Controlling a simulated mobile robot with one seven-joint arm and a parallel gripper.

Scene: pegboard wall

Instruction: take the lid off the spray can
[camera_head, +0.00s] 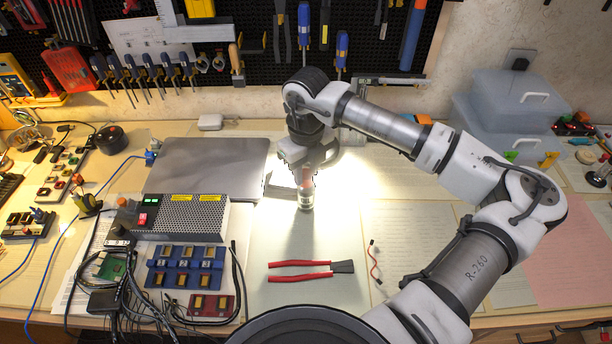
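The spray can (306,198) is a small upright can standing on the light mat in the middle of the workbench. Its lower part is pale with a dark band, and its upper part looks reddish. My gripper (304,172) points down over the top of the can from above, with its fingers around or just beside the upper part. The lid is largely hidden by the gripper and glare. I cannot tell whether the fingers touch the lid or stand apart from it.
A closed laptop (207,168) and a perforated power supply (184,218) lie to the left. Red-handled pliers (310,268) lie in front of the can. A thin red-and-white cable (375,264) lies to the right. Stacked clear boxes (510,115) stand at the back right.

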